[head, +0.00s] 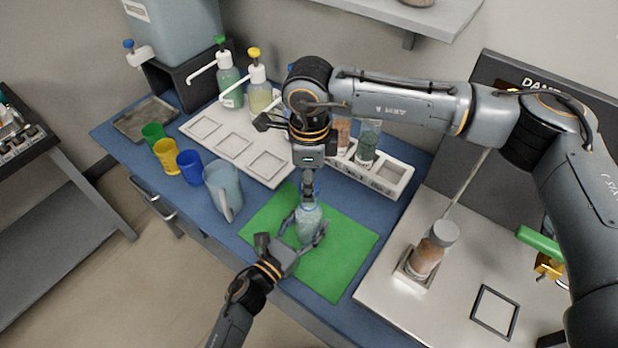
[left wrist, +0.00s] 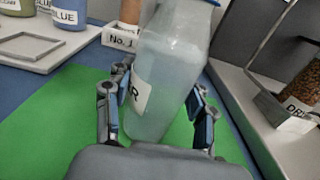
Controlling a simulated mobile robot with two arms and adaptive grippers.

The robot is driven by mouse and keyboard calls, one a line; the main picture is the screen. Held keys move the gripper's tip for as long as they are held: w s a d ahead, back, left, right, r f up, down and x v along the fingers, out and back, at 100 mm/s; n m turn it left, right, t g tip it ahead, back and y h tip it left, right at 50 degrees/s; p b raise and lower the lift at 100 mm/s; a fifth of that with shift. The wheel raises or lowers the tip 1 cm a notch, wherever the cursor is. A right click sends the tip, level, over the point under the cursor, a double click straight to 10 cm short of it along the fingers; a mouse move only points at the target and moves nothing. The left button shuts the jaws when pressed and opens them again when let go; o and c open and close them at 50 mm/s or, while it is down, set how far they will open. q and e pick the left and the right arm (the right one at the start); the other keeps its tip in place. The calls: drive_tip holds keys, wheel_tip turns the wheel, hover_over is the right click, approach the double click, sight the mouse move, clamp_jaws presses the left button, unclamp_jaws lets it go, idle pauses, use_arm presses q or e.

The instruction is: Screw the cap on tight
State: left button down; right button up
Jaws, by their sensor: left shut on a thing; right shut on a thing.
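A clear bottle (head: 308,222) with pale greenish liquid stands on the green mat (head: 345,262). It fills the middle of the left wrist view (left wrist: 172,75), where it looks tilted and part of a white label shows. My left gripper (head: 305,242) is shut around the bottle's body, one finger on each side. My right gripper (head: 308,190) points straight down over the bottle's top and is shut on the blue cap. The cap is mostly hidden by its fingers; a blue edge of the cap (left wrist: 213,2) shows at the top of the left wrist view.
A clear pitcher (head: 223,188) and green, yellow and blue cups (head: 189,166) stand left of the mat. Pump bottles (head: 259,95) and a white rack (head: 395,178) are behind. A jar of brown grains (head: 430,255) stands on the right-hand panel. The mat's right part is clear.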

sight(309, 220)
drive_tip(key=shift+f, duration=0.3)
drive_tip(key=shift+f, duration=0.85)
drive_tip(key=shift+f, duration=0.6)
idle(0.3)
